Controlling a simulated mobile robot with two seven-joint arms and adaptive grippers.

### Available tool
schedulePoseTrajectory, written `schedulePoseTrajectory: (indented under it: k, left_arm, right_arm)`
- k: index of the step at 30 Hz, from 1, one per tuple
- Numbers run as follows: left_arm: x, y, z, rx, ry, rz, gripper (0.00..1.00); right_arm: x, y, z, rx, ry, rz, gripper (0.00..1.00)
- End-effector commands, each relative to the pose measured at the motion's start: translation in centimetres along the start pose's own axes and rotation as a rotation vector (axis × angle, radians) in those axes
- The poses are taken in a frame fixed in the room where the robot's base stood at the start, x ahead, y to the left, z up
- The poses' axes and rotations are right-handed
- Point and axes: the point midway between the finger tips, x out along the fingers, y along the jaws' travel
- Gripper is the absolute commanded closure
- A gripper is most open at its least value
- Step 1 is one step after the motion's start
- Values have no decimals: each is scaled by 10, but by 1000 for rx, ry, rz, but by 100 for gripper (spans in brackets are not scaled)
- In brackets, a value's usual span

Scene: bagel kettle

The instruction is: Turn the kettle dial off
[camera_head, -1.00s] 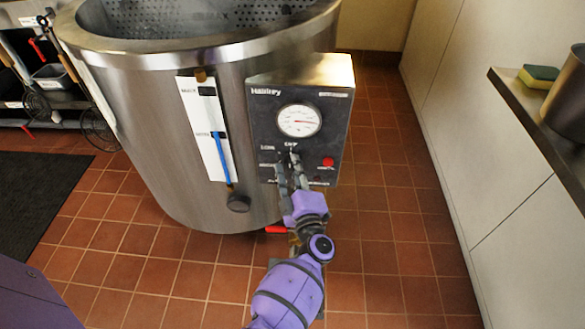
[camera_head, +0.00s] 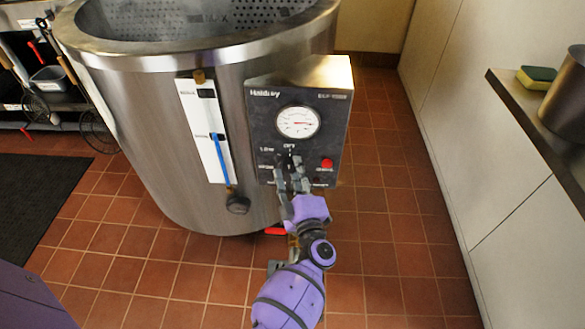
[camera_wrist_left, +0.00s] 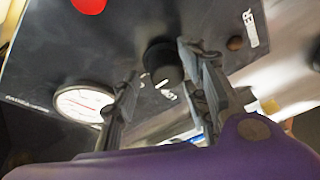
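The kettle dial (camera_wrist_left: 163,65) is a round black knob with a white mark, on the dark control panel (camera_head: 262,125) of the large steel kettle (camera_head: 150,150). In the head view my fingers largely hide the dial. My left gripper (camera_head: 292,168) is at the panel, below the round gauge (camera_head: 298,122). In the left wrist view the fingers of my left gripper (camera_wrist_left: 158,70) are spread, with the dial between their tips. The right-hand finger is close to the dial; I cannot tell if it touches. A visible gap separates the other finger from the dial. My right gripper is not in view.
A red light (camera_head: 327,163) sits right of the dial. A sight gauge with a blue tube (camera_head: 221,160) and black knob (camera_head: 238,204) stands left of the panel. A shelf (camera_head: 520,110) with a sponge (camera_head: 538,76) and pot (camera_head: 568,100) juts out at right. The tiled floor between is clear.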

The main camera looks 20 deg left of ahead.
Motion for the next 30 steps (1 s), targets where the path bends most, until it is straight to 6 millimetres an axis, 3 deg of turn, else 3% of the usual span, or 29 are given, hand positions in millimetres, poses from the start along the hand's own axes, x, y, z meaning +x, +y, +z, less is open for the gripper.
schedulePoseTrajectory:
  k: [9,15,20,30]
  left_arm:
    - [-67,-1,0,0,-1,-3,59]
    - [-98,0,0,-1,1,0,59]
    - [-108,1,0,-1,1,2,59]
    - [-109,2,0,-1,2,2,59]
  right_arm:
    - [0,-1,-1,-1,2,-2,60]
    - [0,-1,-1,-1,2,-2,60]
    - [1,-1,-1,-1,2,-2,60]
    - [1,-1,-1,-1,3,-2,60]
